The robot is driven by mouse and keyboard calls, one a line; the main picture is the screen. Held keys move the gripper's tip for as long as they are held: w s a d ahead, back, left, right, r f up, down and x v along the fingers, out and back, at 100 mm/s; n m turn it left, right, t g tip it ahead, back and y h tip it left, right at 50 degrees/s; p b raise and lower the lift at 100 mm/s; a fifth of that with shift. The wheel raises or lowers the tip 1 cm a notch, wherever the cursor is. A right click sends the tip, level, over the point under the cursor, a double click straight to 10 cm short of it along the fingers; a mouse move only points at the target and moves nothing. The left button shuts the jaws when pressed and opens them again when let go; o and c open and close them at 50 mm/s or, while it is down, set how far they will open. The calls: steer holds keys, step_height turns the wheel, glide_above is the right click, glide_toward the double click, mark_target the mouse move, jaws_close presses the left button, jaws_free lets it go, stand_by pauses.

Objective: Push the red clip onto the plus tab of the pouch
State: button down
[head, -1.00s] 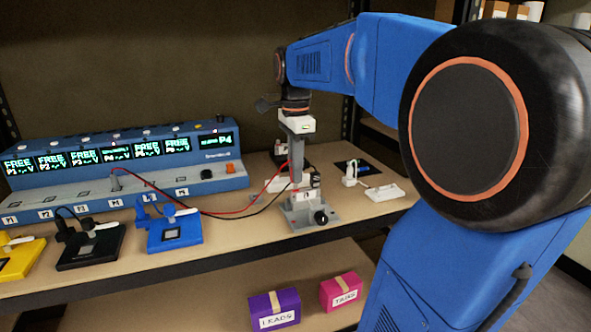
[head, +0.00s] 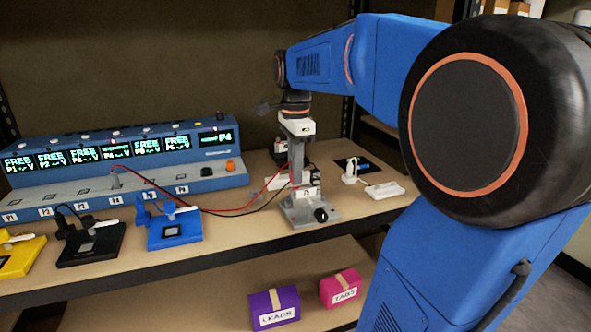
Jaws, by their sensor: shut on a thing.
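My gripper (head: 297,172) points straight down over a grey metal fixture (head: 312,213) on the right part of the bench. It is shut, and the red lead (head: 240,211) runs up to its fingertips, so it appears to hold the red clip, which is too small to make out. The fingertips are low, at the fixture's back left. The pouch and its plus tab cannot be told apart there. A black lead (head: 262,207) also runs to the fixture area.
A blue channel unit (head: 200,172) with several green displays stands at the back left. Blue (head: 174,232), black (head: 92,246) and yellow (head: 22,256) holders line the front edge. A white device (head: 384,190) lies right of the fixture. Purple (head: 274,307) and pink (head: 340,287) boxes sit on the lower shelf.

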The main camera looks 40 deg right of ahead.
steer(key=shift+f, duration=0.6)
steer(key=c, duration=1.7)
jaws_free()
steer(key=shift+o, duration=0.2)
steer(key=shift+r, duration=0.1)
step_height(320, 180, up, 17)
steer(key=shift+r, duration=0.15)
steer(key=s+a+f+n+t, duration=0.1)
steer(key=s+a+f+n, duration=0.3)
steer(key=f+n, duration=0.3)
steer(key=s+a+f+n+t, duration=0.2)
steer(key=s+a+f+n, duration=0.3)
steer(key=f, duration=0.8)
steer(key=s+a+f+n+t, duration=0.1)
steer(key=s+a+f+n, duration=0.3)
steer(key=s+f+n, duration=0.4)
step_height(320, 180, down, 2)
steer(key=shift+a+f+n+t, duration=0.1)
steer(key=shift+a+n+t, duration=0.1)
steer(key=shift+n+t, duration=0.3)
